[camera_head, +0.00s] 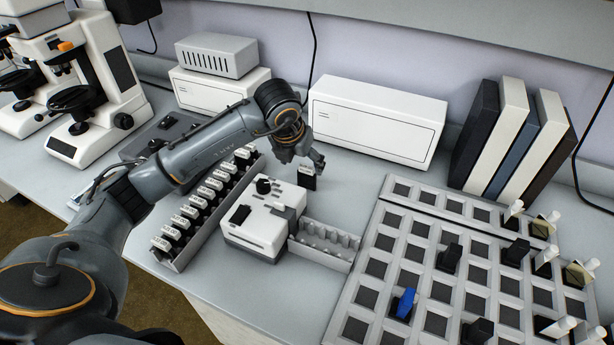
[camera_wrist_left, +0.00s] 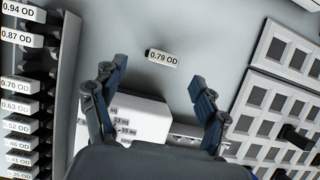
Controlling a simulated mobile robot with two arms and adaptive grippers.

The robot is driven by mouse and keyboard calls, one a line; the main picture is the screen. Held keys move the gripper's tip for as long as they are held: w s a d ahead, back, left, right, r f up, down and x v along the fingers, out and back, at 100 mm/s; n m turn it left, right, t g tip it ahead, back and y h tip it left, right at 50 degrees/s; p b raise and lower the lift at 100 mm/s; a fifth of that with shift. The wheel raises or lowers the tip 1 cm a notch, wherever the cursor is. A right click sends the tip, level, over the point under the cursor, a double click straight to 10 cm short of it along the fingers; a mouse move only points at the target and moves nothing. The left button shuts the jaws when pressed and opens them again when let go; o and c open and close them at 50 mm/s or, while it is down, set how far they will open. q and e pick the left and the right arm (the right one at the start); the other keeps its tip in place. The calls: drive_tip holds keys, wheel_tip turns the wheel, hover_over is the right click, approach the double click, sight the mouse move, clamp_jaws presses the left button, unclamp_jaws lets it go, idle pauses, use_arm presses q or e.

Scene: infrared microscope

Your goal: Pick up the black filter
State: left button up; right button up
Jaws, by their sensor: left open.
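A black filter (camera_head: 307,180) with a white top stands alone on the bench behind the small white device. In the left wrist view the black filter's label (camera_wrist_left: 163,58) reads 0.79 OD. My left gripper (camera_head: 308,163) is above and close to this filter, pointing down. In the left wrist view the fingers of my left gripper (camera_wrist_left: 158,76) are spread apart and empty. The label shows just beyond the gap between the fingertips, apart from both. The filter's lower body is hidden in the wrist view. My right gripper is not in view.
A rack of labelled filters (camera_head: 164,257) stands left of the white device (camera_head: 262,228). A slotted holder (camera_head: 325,246) is to its right. A grey grid tray (camera_head: 407,250) fills the right side. A long white box (camera_head: 377,121) stands behind.

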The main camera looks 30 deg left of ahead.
sight(306, 169)
use_arm(q)
drive_tip(key=shift+x, duration=1.05)
drive_tip(key=x, duration=0.4)
drive_tip(key=shift+w+d+p, duration=0.1)
drive_tip(key=shift+w+p, duration=0.1)
drive_tip(key=shift+p, duration=0.15)
drive_tip(key=shift+c, duration=0.2)
drive_tip(key=c, duration=1.3)
drive_tip(key=shift+r, duration=0.1)
